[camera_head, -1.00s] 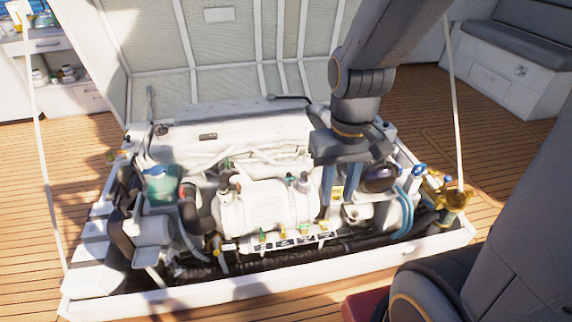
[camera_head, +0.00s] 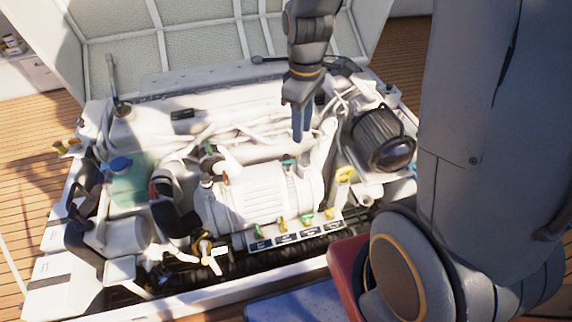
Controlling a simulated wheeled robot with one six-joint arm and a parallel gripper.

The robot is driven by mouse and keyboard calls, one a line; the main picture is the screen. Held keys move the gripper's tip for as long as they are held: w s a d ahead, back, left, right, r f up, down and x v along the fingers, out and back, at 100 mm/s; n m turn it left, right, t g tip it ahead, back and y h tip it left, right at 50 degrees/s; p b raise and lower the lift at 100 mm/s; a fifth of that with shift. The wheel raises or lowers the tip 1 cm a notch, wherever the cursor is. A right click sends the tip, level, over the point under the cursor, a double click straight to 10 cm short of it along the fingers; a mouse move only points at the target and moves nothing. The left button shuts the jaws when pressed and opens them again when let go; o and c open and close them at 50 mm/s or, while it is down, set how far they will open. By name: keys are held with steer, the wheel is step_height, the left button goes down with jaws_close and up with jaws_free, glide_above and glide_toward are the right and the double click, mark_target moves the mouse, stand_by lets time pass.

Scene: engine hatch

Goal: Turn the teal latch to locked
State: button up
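A row of small coloured handles stands on a labelled white strip (camera_head: 300,234) at the front of the engine. One handle (camera_head: 307,219) in this row looks green or teal, and another at the left end (camera_head: 258,230) looks green too. A small teal-green piece (camera_head: 288,160) also sits on top of the white ribbed cylinder. I cannot tell which of these is the teal latch or how it is turned. My gripper (camera_head: 302,138) points down above and behind the cylinder, apart from the row of handles. Its fingers overlap in this view, so their opening is unclear.
The white ribbed cylinder (camera_head: 262,197) fills the middle of the hatch. A black round part (camera_head: 380,138) is on the right, and a translucent green tank (camera_head: 130,182) with a blue cap is on the left. The raised hatch lid (camera_head: 200,45) stands behind.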

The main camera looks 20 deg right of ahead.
mark_target(289, 161)
steer(key=w+f+n+b, duration=0.2)
steer(key=w+f+n, duration=0.1)
steer(key=w+f, duration=0.1)
steer(key=w+f+n+b, duration=0.2)
steer(key=w+f+b, duration=0.1)
steer(key=f, duration=0.4)
steer(key=w+f+n+b, duration=0.2)
steer(key=w+f+n, duration=0.1)
steer(key=w+f, duration=0.1)
steer(key=shift+w+d+f+n, duration=0.1)
steer(key=shift+w+f+n, duration=0.2)
steer(key=shift+f, duration=0.4)
steer(key=shift+w+f, duration=0.1)
steer(key=shift+f, duration=0.2)
steer(key=shift+f+b, duration=0.85)
steer(key=shift+f, duration=2.75)
steer(key=shift+c, duration=0.4)
jaws_close()
